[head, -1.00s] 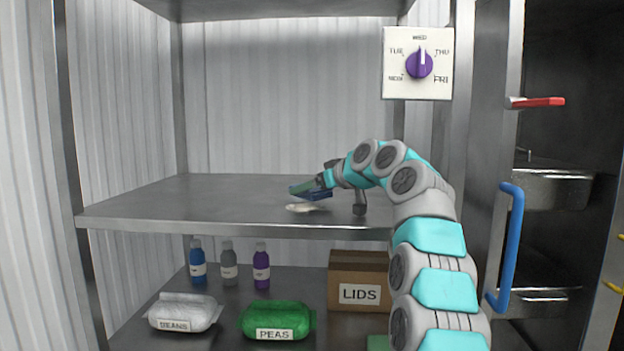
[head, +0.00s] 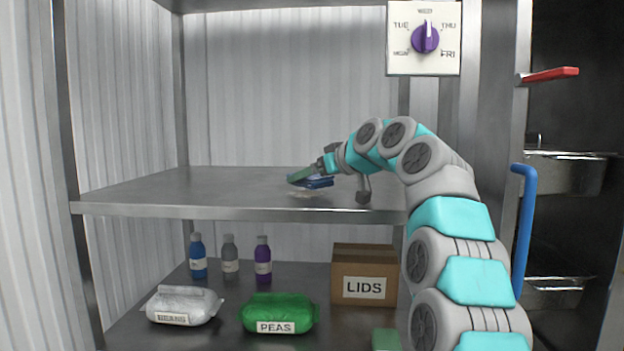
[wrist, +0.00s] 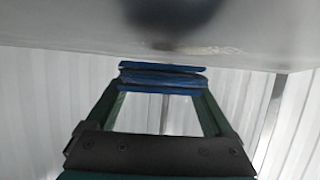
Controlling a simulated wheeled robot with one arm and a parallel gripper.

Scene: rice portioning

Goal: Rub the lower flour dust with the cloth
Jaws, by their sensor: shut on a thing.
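My gripper (head: 309,180) is shut on the folded blue cloth (head: 320,183), low over the middle shelf. In the wrist view the cloth (wrist: 162,77) is squeezed between the two green fingers, right at the shelf surface. Whether it presses on the shelf I cannot tell. The flour dust (head: 301,194) is a small, faint pale patch on the shelf, just in front of and below the cloth in the head view. Part of it may be hidden under the cloth.
The middle shelf (head: 150,192) is otherwise bare. Below stand three bottles (head: 230,258), a white bag (head: 184,304), a green PEAS bag (head: 277,312) and a LIDS box (head: 363,273). A dial panel (head: 424,38) and blue handle (head: 523,225) are at right.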

